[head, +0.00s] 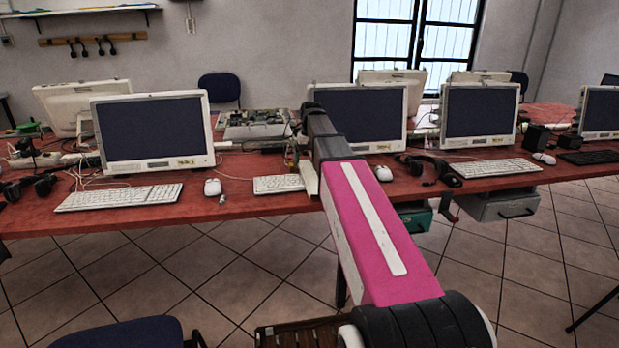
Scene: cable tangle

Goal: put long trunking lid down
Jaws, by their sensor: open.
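My arm reaches forward over the desk, and my gripper (293,152) is small at its far end, partly hidden by the arm. It is open, above the desk between the left and middle monitors. A short pale beige strip (309,179) shows upright against the left side of my arm, by the desk's front edge. It may be the end of the long trunking lid, but I cannot tell. No full length of lid is clearly visible, and contact with the jaws cannot be made out.
The red desk (235,201) carries several monitors, including one at left (153,130), keyboards (119,197) and a mouse (213,187). An open electronics unit (254,126) and loose cables lie behind my gripper. A headset (30,186) is at far left. Chairs (130,333) stand in front.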

